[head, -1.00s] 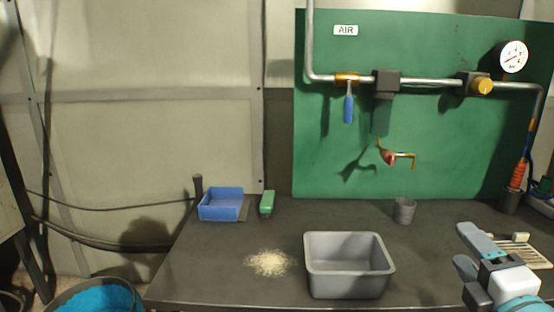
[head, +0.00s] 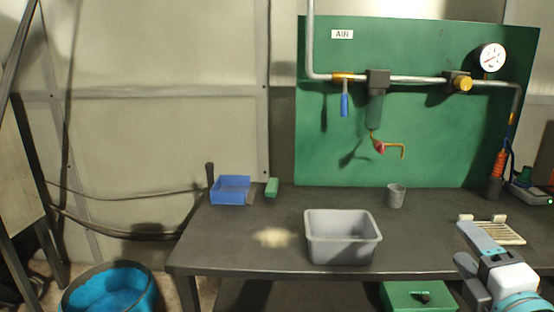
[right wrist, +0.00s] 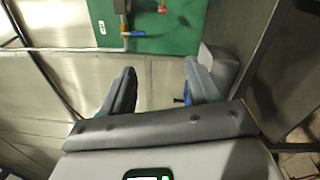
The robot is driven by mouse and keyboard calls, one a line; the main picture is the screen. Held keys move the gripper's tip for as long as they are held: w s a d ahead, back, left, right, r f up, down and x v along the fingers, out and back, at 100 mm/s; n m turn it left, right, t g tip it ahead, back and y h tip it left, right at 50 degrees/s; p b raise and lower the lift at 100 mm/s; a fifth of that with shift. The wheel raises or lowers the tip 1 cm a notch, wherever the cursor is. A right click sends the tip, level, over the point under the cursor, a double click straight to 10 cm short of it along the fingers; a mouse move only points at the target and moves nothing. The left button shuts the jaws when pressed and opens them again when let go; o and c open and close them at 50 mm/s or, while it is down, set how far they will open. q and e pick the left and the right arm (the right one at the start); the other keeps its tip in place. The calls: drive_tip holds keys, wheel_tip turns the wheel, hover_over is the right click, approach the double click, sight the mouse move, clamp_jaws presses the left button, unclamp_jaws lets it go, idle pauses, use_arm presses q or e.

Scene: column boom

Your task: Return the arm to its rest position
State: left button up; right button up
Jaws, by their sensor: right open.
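My right gripper (head: 468,246) is at the lower right of the head view, in front of the bench's right part. In the right wrist view its two fingers (right wrist: 155,88) stand wide apart with nothing between them. Beyond them that view shows the wall and part of the green panel (right wrist: 175,25). The right arm behind the gripper runs out of the lower right corner of the head view. My left gripper is not in the head view.
The dark bench (head: 215,240) holds a grey bin (head: 343,250), a grey cup (head: 396,196), a blue tray (head: 231,190), a green block (head: 272,187), a pale powder heap (head: 273,238) and a slatted rack (head: 497,232). A blue-filled tub (head: 110,292) stands left; a green box (head: 418,296) is below.

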drive_tip(key=w+a+f+g+y+p, duration=0.25)
drive_tip(key=w+f+p, duration=0.2)
drive_tip(key=f, duration=0.55)
drive_tip(key=s+a+f+m+g+p, duration=0.15)
drive_tip(key=a+f+g, duration=0.25)
drive_tip(key=f, duration=0.5)
drive_tip(key=s+a+f+g+p, duration=0.1)
drive_tip(key=a+f+g+p, duration=0.2)
drive_tip(key=f, duration=0.6)
drive_tip(key=s+a+f+m+g+y+p, duration=0.1)
drive_tip(key=s+a+f+m+g, duration=0.3)
drive_tip(key=s+f+m, duration=0.3)
drive_tip(key=s+a+f+m+g+y+p, duration=0.1)
drive_tip(key=s+a+f+m+g, duration=0.3)
drive_tip(key=s+f+m, duration=0.4)
drive_tip(key=s+a+m, duration=0.1)
drive_tip(key=s+m, duration=0.4)
drive_tip(key=shift+f+g, duration=0.25)
drive_tip(key=shift+g, duration=0.1)
